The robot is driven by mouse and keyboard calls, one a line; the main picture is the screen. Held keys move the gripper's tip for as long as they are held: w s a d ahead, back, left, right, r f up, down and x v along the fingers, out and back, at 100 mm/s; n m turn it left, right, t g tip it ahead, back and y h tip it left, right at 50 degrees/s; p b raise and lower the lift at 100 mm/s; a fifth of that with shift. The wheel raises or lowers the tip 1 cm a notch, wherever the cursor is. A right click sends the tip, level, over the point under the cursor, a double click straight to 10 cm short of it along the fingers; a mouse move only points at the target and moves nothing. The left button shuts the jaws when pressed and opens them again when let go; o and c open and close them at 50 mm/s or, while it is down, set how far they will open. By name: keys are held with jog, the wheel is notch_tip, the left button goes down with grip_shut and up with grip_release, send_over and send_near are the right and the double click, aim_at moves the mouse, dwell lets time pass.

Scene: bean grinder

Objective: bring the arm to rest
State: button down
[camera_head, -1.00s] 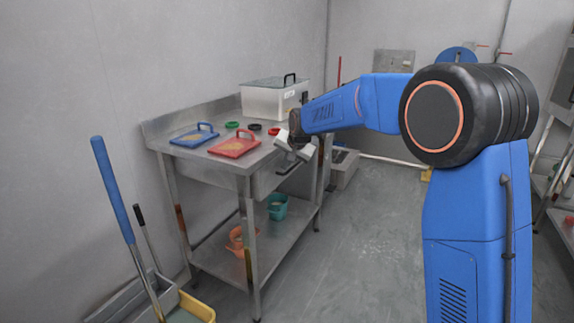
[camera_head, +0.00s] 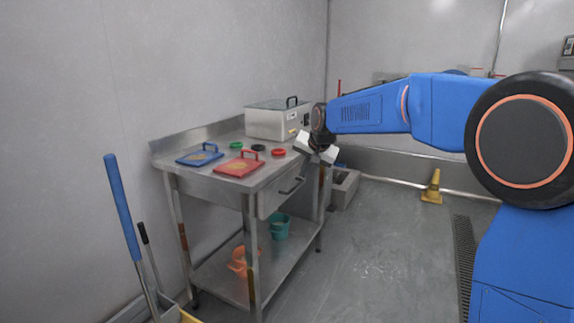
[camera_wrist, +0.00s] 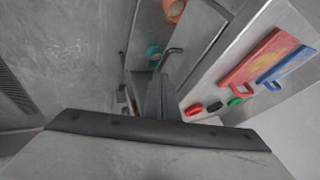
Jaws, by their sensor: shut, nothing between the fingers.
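My gripper (camera_head: 316,152) is at the end of my blue arm, beside the right edge of the steel table (camera_head: 222,184) in the head view. It hangs near the table's drawer handle (camera_head: 291,186) and looks empty and shut. In the wrist view, the dark gripper (camera_wrist: 155,85) points down past the table edge, with the handle (camera_wrist: 172,55) close by. I cannot tell whether they touch.
On the table are a blue tray (camera_head: 200,155), a red tray (camera_head: 238,167), small coloured rings and a lidded metal box (camera_head: 275,123). An orange jug (camera_head: 238,262) and teal jug (camera_head: 280,228) stand on the lower shelf. A yellow cone (camera_head: 432,188) stands on open floor.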

jog(key=s+d+n, duration=0.1)
jog(key=s+d, duration=0.4)
jog(key=s, duration=0.3)
jog(key=s+d+g+h, duration=0.1)
jog(key=s+d, duration=0.3)
jog(key=s, duration=0.4)
jog(key=s+d+n, duration=0.1)
jog(key=s+d, duration=0.4)
jog(key=s, duration=0.3)
jog(key=s+d+f, duration=0.2)
jog(key=s+f, duration=0.1)
jog(key=s, duration=0.5)
jog(key=s+d+f+n+h, duration=0.1)
jog(key=s+d+f, duration=0.2)
jog(key=s, duration=0.6)
jog(key=s+d+f+n+g, duration=0.1)
jog(key=s+d+f, duration=0.2)
jog(key=s+f, duration=0.2)
jog(key=s, duration=0.3)
jog(key=shift+s+h, duration=0.3)
jog(key=shift+s, duration=0.1)
jog(key=shift+f, duration=0.1)
